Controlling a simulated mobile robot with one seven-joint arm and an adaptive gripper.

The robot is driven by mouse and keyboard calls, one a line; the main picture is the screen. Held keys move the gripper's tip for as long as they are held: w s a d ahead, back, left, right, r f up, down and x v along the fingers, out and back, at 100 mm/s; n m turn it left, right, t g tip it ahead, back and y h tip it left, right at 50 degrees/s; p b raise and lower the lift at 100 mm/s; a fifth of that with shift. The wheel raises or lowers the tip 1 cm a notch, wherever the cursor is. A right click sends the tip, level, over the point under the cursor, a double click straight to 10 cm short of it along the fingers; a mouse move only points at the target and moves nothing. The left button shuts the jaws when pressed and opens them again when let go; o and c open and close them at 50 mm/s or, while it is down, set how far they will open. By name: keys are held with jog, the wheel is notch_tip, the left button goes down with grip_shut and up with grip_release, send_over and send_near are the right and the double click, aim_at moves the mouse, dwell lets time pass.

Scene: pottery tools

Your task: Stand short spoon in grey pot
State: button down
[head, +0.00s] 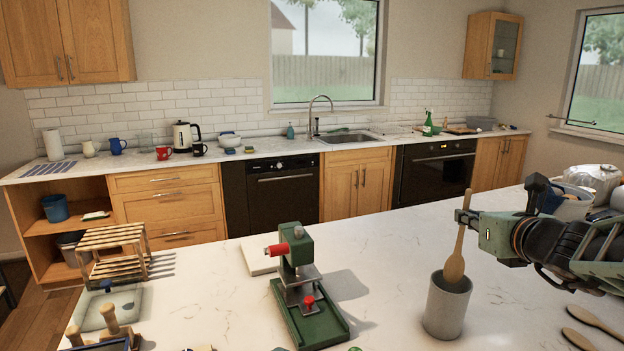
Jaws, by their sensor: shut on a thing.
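The grey pot (444,312), a plain cylinder, stands upright on the white counter at the lower right in the head view. My gripper (466,217) comes in from the right and is shut on the handle of a wooden spoon (454,267). The spoon is nearly upright, handle up and bowl down. Its bowl overlaps the pot's mouth; I cannot tell how far it is inside or whether it touches the pot. The fingertips are small and partly hidden around the handle.
Two other wooden spoons (592,322) lie on the counter right of the pot. A green press with red knobs (309,300) stands to the left. A wooden rack (112,250) is at far left. Bowls and a glass jar (594,180) are behind my arm. Counter between press and pot is clear.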

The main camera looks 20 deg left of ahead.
aim_at(461, 241)
jog(key=shift+f+b, duration=3)
jog(key=shift+f, duration=0.05)
jog(key=c, duration=2)
grip_release()
jog(key=shift+r, duration=0.2)
